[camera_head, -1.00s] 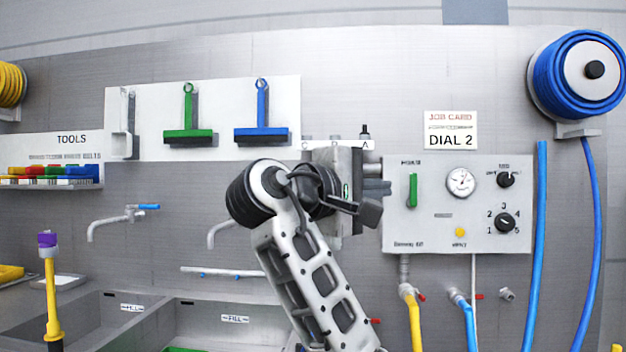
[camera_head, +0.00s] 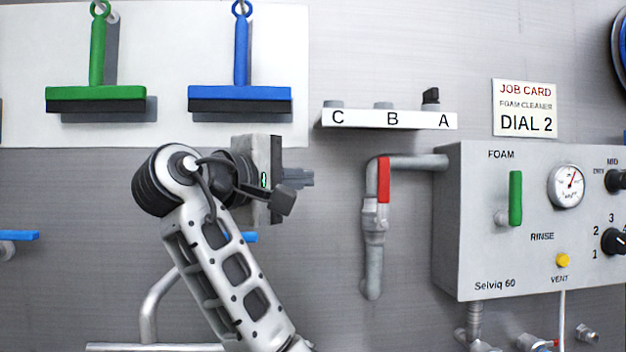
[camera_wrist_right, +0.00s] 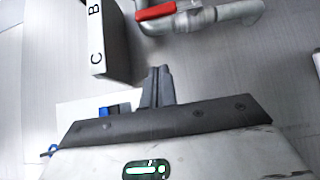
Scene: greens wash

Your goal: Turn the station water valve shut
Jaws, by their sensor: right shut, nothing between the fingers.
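The station water valve is a red lever (camera_head: 383,180) on a grey pipe (camera_head: 374,265) left of the control box. The lever stands upright, along the vertical pipe run. The red lever (camera_wrist_right: 155,12) also shows at the top of the right wrist view, with the pipe (camera_wrist_right: 236,13) beside it. My right gripper (camera_head: 306,178) is left of the valve, apart from it, its fingers pointing right. In the right wrist view its fingers (camera_wrist_right: 158,75) are together and empty, short of the lever. My left gripper is not in view.
The control box (camera_head: 470,270) with a green lever (camera_head: 515,198), gauge (camera_head: 566,187) and knobs juts out right of the valve. A white shelf (camera_head: 360,119) lettered C, B, A sticks out above it. Green (camera_head: 96,93) and blue (camera_head: 240,93) squeegees hang at upper left.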

